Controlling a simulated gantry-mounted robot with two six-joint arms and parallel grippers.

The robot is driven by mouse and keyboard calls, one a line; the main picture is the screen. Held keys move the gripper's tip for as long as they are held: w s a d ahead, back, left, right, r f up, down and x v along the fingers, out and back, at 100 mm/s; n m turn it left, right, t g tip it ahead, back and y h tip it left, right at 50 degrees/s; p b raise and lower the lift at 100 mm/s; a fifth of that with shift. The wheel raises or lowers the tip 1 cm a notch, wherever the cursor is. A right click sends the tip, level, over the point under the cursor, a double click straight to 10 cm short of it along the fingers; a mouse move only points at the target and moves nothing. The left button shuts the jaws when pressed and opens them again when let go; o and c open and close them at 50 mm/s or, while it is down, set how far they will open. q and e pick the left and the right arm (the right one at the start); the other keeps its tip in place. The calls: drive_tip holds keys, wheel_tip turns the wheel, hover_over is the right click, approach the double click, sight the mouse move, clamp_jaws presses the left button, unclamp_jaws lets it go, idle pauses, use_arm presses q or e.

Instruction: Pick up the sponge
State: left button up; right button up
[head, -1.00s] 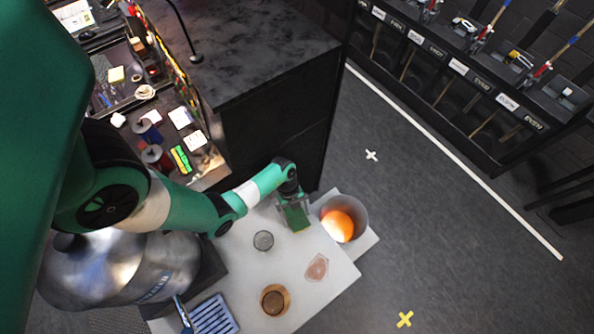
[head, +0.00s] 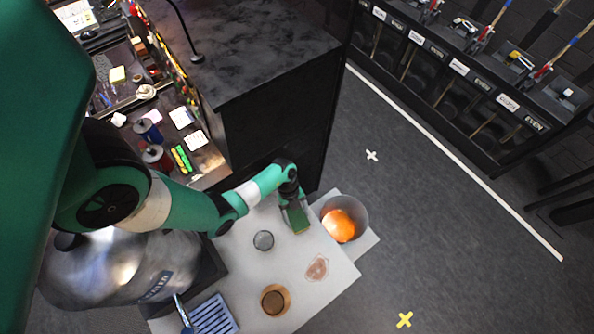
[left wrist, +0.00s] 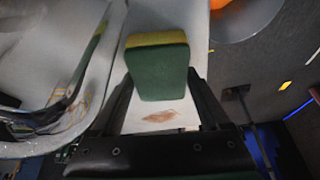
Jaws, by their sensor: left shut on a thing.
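The sponge (left wrist: 158,72) is green with a yellow layer along one edge, and it fills the space between the fingers in the left wrist view. My left gripper (left wrist: 160,105) is shut on it. In the head view the sponge (head: 299,218) shows as a small green block at the end of my left gripper (head: 292,202), over the far end of the light table between the glass and the grey bowl. I cannot tell how far it is above the table. My right gripper is not in view.
The light table (head: 250,275) holds a small glass (head: 263,240), a brown round cup (head: 275,299), a brownish stain (head: 317,267) and a blue rack (head: 213,316). A grey bowl (head: 355,202) with an orange thing (head: 339,225) stands at its far right. A dark cabinet (head: 275,125) rises behind.

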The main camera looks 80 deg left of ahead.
sight(296, 218)
use_arm(q)
drive_tip(key=shift+r, duration=0.1)
drive_tip(key=shift+r, duration=0.35)
drive_tip(key=r+p, duration=0.1)
drive_tip(key=p, duration=0.1)
drive_tip(key=r+p, duration=0.4)
drive_tip(key=shift+s+d, duration=0.15)
drive_tip(key=shift+d, duration=0.2)
drive_tip(key=s+d+r+p, duration=0.2)
drive_tip(key=d+r+p, duration=0.1)
drive_tip(key=d+p, duration=0.2)
drive_tip(key=s+d+r+p, duration=0.3)
drive_tip(key=d+r+p, duration=0.1)
drive_tip(key=d, duration=0.3)
drive_tip(key=shift+s+r+p, duration=0.25)
drive_tip(key=shift+r+p, duration=0.05)
drive_tip(key=shift+p, duration=0.1)
